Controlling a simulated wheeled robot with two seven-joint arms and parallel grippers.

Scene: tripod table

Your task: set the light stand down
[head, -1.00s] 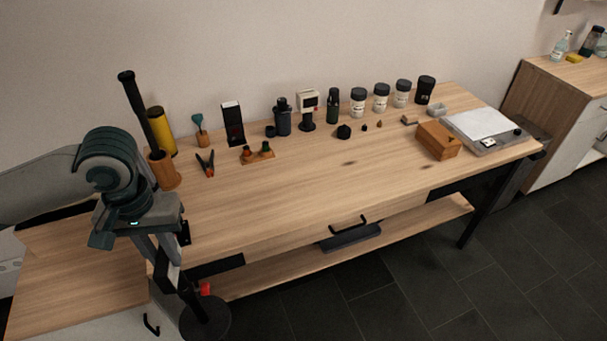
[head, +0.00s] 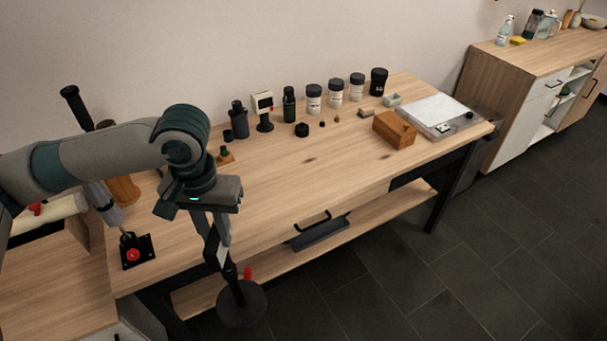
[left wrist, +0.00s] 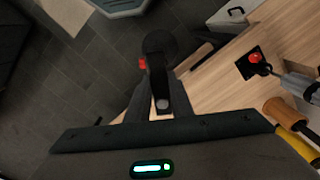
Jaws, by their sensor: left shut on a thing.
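The light stand (head: 228,269) is a dark upright pole with a red knob (head: 248,273) and a round black base (head: 242,303). It is in front of the table's near edge, over the dark floor; I cannot tell whether the base touches the floor. My left gripper (head: 217,232) points down and is shut on the upper part of the pole. In the left wrist view the stand's base (left wrist: 160,42) lies beyond the fingers (left wrist: 160,108), with the red knob at its left. My right gripper is not in view.
Bare tiled floor (head: 370,290) lies to the right.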

